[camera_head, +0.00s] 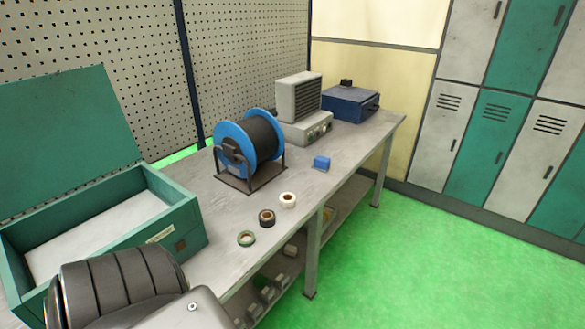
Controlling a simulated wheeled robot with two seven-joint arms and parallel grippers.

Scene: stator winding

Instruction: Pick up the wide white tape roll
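The wide white tape roll (288,201) lies on the grey workbench (223,205), near its front edge. Neither of my grippers is in view. A dark ribbed part and a grey part at the bottom left look like a piece of my arm.
An open green toolbox (178,205) stands at the bench's near left. Behind the rolls is a blue cable reel (232,136) on a stand. The green floor right is clear.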

